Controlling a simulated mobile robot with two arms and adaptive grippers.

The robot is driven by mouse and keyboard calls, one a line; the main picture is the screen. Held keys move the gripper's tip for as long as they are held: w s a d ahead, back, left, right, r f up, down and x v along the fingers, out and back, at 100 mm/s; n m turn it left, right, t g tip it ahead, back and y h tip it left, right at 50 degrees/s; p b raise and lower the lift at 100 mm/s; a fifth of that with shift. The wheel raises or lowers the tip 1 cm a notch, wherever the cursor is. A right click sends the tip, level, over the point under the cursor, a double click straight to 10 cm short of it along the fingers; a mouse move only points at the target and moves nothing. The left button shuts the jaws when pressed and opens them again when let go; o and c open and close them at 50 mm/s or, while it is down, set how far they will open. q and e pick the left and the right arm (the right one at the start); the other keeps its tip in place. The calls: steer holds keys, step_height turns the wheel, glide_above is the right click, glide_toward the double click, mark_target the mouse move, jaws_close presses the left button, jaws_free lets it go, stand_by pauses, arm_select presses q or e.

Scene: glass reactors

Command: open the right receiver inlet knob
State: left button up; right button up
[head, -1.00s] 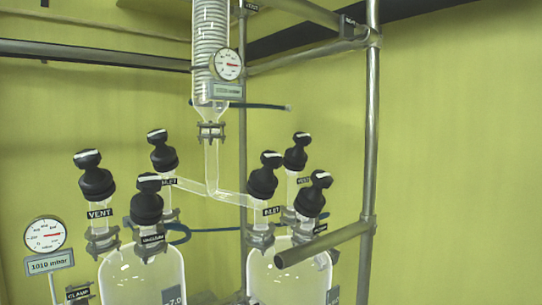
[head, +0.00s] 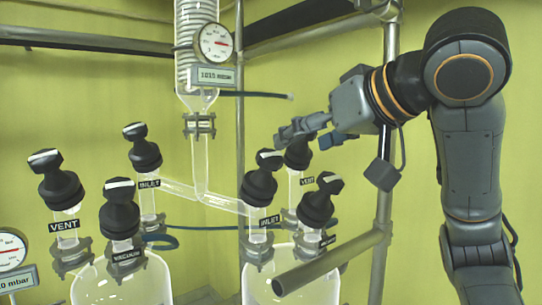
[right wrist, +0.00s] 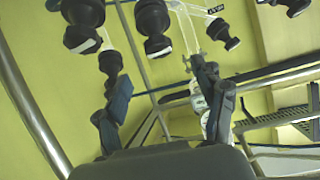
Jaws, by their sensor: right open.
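The right receiver's inlet knob (head: 260,180) is black with a white-marked tip. It stands on a glass neck labelled INLET, above the right glass vessel (head: 290,278). My right gripper (head: 300,137) comes in from the right in the head view. It is open and empty, with its fingers above and slightly right of the inlet knob, near the vent knob (head: 299,152), which it partly overlaps. In the right wrist view the open fingers (right wrist: 165,95) point towards several black knobs at the top. I cannot tell which of these is the inlet. My left gripper is not in view.
Another knob (head: 318,200) stands close at the right of the inlet knob. A metal bar (head: 330,262) crosses in front of the right vessel, joined to an upright post (head: 385,215). The left vessel (head: 122,282) has its own knobs. A condenser with a gauge (head: 215,43) hangs above.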

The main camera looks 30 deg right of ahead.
mark_target(273, 156)
steer(key=x, duration=0.4)
steer(key=p+x, duration=0.1)
steer(key=x, duration=0.3)
steer(key=p+x, duration=0.1)
steer(key=x, duration=0.3)
steer(key=shift+w+d+r, duration=0.1)
steer(key=shift+w+d, duration=0.15)
steer(key=shift+w, duration=0.1)
steer(key=c, duration=1.2)
